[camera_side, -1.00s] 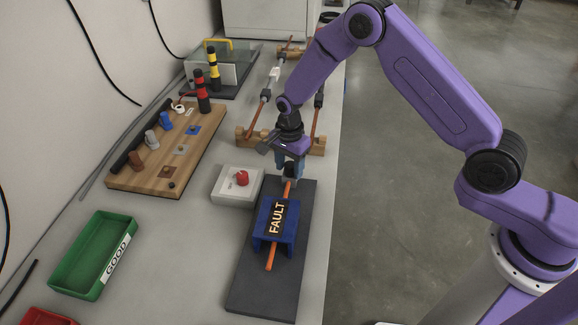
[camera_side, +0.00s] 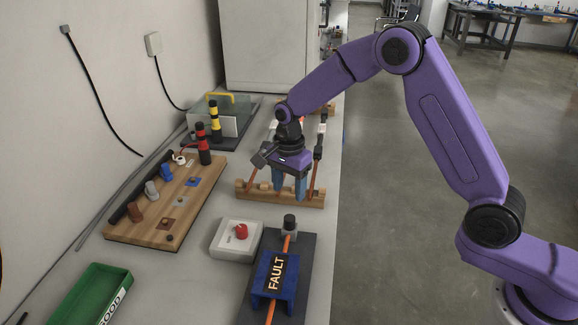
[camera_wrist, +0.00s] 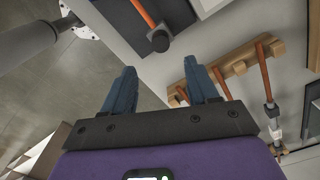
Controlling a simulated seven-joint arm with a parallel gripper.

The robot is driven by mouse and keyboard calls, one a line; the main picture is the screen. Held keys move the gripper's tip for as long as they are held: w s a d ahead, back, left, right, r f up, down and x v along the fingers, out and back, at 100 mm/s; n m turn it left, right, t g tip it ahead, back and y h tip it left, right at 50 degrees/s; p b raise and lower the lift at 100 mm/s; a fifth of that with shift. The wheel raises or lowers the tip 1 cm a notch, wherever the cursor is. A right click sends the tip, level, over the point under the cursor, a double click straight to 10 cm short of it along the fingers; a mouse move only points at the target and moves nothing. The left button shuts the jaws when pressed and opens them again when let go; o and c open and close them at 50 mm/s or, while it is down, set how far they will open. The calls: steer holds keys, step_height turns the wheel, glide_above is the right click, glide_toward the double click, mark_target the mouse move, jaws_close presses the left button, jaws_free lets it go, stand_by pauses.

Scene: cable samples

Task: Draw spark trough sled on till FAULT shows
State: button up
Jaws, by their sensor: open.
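A blue trough (camera_side: 260,283) with a black label reading FAULT (camera_side: 277,272) stands on a dark base plate (camera_side: 299,252) in the side view. An orange cable (camera_side: 286,243) runs through the trough to a small grey sled (camera_side: 290,234) with a black knob (camera_side: 290,220) at the far end of the plate. The knob also shows in the wrist view (camera_wrist: 159,41), ahead of the fingertips. My gripper (camera_side: 288,194) is open and empty, beyond the sled and in front of a wooden cable rack (camera_side: 312,200). Its blue fingers (camera_wrist: 160,75) are apart from the knob.
A grey box with a red knob (camera_side: 241,232) sits left of the plate. A wooden board (camera_side: 150,225) with colored pegs lies further left, and a green GOOD bin (camera_side: 88,300) is at front left. The table's right edge is close to the plate.

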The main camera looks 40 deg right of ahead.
step_height(320, 180, up, 6)
stand_by(1.9)
steer(key=s+r+n, duration=0.2)
steer(key=s+n, duration=0.5)
steer(key=s, duration=0.2)
steer(key=s+r+n, duration=0.3)
steer(key=s+n, duration=0.4)
steer(key=s, duration=0.1)
steer(key=s+d+n, duration=0.5)
steer(key=s+n, duration=0.1)
steer(key=s, duration=0.3)
steer(key=s+d+n, duration=0.5)
steer(key=s+n, duration=0.1)
steer(key=s, duration=0.4)
steer(key=shift+d+f+n, duration=0.15)
steer(key=shift+f+n, duration=0.25)
steer(key=shift+o, duration=0.2)
